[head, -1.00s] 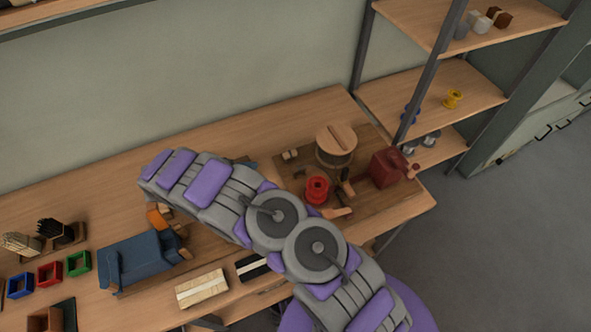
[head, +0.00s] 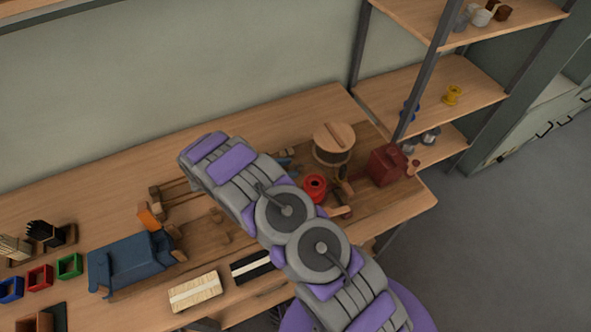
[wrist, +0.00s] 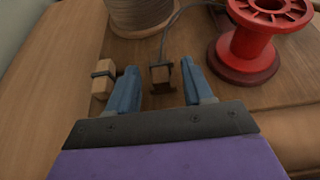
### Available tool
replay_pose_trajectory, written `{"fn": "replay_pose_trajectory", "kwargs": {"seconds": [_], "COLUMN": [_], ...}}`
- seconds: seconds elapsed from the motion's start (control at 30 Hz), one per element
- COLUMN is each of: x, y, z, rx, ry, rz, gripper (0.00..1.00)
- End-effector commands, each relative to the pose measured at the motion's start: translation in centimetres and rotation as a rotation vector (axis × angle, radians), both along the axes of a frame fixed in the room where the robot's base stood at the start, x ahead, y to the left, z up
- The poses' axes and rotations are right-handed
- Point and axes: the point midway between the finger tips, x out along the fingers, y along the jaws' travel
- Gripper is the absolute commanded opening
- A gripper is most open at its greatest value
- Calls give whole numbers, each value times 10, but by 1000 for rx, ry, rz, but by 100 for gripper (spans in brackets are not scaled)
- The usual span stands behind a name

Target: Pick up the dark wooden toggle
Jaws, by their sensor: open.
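The dark wooden toggle (wrist: 161,77) lies between the two blue fingers of my gripper (wrist: 159,66) in the wrist view. It is a small dark brown block, with a thin dark cord running up from it. The fingers are open, with a gap on each side of the toggle. A lighter wooden toggle (wrist: 103,80) with a dark band lies just outside the left finger. In the head view my arm hides the dark toggle and most of the gripper; a bit of blue finger (head: 286,162) shows.
A red spool (wrist: 258,38) stands close to the right finger. A round wooden-lidded drum (head: 333,144) stands behind, with a dark red box (head: 386,165) farther right. The bench's back strip is clear.

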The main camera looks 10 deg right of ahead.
Motion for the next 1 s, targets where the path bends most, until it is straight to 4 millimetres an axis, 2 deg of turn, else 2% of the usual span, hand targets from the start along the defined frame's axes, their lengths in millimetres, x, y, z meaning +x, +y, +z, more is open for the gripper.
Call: {"fn": "replay_pose_trajectory", "kwargs": {"seconds": [0.13, 0.4, 0.9, 1.0], "x": [2, 3, 3, 3], "y": [-11, -13, -13, -13], "z": [-5, -5, -5, -5], "rx": [-1, 0, 1, 1], "ry": [0, -2, -2, -2], "rz": [0, 1, 1, 1], "gripper": [51, 50, 2, 0]}}
